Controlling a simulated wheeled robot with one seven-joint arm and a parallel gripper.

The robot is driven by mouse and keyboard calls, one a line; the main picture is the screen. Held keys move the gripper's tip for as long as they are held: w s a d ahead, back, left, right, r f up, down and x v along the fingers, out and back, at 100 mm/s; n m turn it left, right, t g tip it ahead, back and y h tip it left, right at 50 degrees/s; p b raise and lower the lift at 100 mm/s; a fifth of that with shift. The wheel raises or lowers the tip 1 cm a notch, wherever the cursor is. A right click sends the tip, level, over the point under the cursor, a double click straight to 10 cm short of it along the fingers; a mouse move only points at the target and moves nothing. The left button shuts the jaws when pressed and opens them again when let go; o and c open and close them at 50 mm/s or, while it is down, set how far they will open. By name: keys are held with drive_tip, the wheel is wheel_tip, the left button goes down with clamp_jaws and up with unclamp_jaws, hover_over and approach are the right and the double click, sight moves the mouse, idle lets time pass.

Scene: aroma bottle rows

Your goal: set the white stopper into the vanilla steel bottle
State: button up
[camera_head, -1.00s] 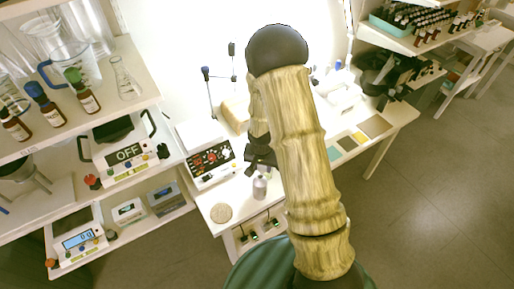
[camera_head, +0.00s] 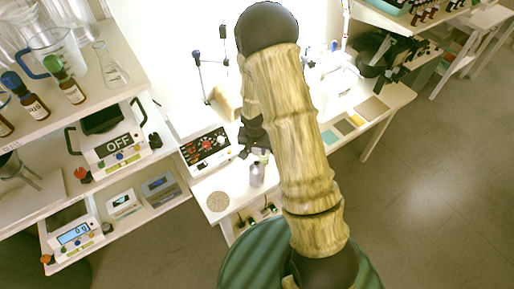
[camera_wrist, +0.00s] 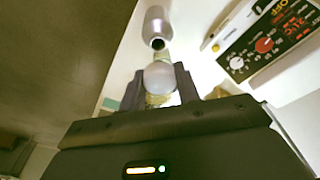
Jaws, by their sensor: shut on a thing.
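The steel bottle (camera_head: 257,175) stands upright near the front edge of the white bench. In the wrist view the bottle (camera_wrist: 155,24) shows a dark open mouth. My gripper (camera_wrist: 158,82) is shut on the white stopper (camera_wrist: 160,76), whose rounded pale head shows between the fingers. The stopper is close to the bottle's mouth, apart from it in the wrist view. In the head view my gripper (camera_head: 250,146) is just above and slightly left of the bottle, partly hidden by my arm. I cannot read a label on the bottle.
A control box (camera_head: 206,149) with red and white knobs stands left of the bottle. A round cork-coloured disc (camera_head: 217,201) lies at the bench's front left. Shelves with scales (camera_head: 118,151) and glassware are at the left. Coloured mats (camera_head: 345,126) lie at the right.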

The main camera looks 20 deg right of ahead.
drive_tip(key=shift+f+b, duration=1.65)
drive_tip(key=shift+f, duration=0.6)
drive_tip(key=shift+f+b, duration=1.35)
drive_tip(key=shift+f, duration=0.05)
idle(0.4)
drive_tip(key=o, duration=1.1)
drive_tip(key=shift+c, duration=0.2)
wheel_tip(320, 180, up, 17)
drive_tip(key=s+a+b, duration=0.1)
drive_tip(key=s, duration=0.1)
drive_tip(key=shift+s, duration=0.15)
drive_tip(key=shift+r, duration=0.1)
idle(0.3)
drive_tip(key=s+d+r+n+t, duration=0.1)
drive_tip(key=s+n, duration=0.4)
drive_tip(key=s, duration=0.7)
drive_tip(key=shift+d+r+y, duration=0.15)
drive_tip(key=shift+r+y, duration=0.25)
drive_tip(key=shift+r, duration=0.15)
